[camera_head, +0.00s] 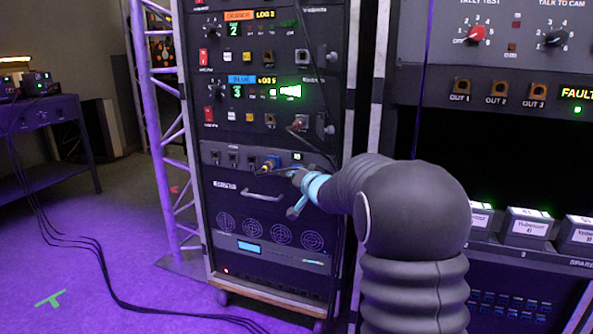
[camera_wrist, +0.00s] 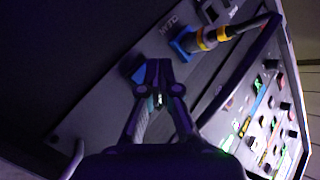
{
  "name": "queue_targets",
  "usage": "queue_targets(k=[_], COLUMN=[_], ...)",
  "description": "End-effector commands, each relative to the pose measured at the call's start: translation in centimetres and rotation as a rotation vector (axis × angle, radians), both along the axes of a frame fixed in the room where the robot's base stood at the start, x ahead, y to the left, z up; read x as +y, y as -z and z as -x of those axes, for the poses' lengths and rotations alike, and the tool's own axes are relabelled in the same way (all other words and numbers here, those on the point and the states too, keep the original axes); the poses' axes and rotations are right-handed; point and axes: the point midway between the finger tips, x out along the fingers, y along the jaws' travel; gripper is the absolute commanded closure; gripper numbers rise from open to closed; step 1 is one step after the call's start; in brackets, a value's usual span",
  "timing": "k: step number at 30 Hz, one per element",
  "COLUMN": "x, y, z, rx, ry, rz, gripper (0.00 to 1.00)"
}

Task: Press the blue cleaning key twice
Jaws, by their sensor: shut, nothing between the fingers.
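A blue-and-yellow plug (camera_head: 268,165) with a dark cable sits close left of my gripper; the wrist view shows it too (camera_wrist: 205,38). A handle (camera_head: 262,194) is below. A purple-lit truss (camera_head: 168,120) stands left of the rack.

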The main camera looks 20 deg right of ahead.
Motion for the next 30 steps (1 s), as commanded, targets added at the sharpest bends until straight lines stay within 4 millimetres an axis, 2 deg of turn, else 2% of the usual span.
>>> queue_targets(k=[30], x=[-0.51], y=[-0.09], z=[-0.72], rx=[0.000], ry=[0.000], rz=[0.000], gripper=[1.00])
